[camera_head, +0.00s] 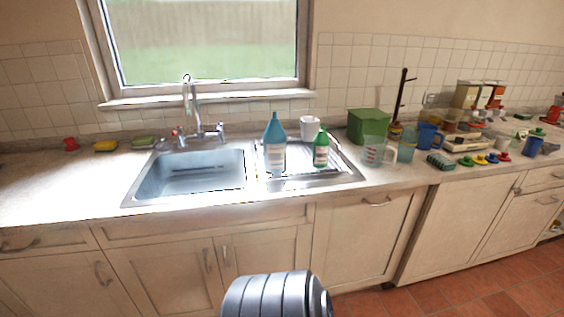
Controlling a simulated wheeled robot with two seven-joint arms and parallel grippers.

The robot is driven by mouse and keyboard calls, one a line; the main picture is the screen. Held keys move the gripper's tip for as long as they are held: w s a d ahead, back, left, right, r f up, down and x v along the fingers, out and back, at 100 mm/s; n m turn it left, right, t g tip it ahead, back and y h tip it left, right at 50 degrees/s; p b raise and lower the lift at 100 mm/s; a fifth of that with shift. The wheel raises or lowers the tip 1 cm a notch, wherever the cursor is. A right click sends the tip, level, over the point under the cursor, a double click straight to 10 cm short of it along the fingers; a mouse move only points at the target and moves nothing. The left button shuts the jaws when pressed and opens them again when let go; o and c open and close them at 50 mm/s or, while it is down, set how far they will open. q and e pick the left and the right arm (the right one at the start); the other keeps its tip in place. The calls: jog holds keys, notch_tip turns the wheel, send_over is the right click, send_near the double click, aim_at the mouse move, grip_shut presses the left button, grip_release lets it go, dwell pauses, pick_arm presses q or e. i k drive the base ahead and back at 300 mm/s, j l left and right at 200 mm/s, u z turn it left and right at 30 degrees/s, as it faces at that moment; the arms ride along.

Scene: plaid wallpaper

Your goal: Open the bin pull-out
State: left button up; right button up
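A tall cream front (358,247) with a horizontal bar handle (377,203) near its top stands under the counter, right of the sink cabinet. It looks like the bin pull-out, and it appears shut; no bin shows. Another wide cream front (455,230) stands to its right, with a small handle at its upper right corner. No label tells which front holds the bin. Neither of my grippers is in view. A grey ribbed rounded part at the bottom centre hides some of the lower cabinet doors.
The sink (190,173) has a blue bottle (274,150) and a green bottle (321,150) on its drainer. A green box (368,125), a measuring jug (373,152) and several small items crowd the right counter. The tiled floor (460,295) at lower right is clear.

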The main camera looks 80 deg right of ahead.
aim_at(358, 241)
jog(key=z, duration=3.55)
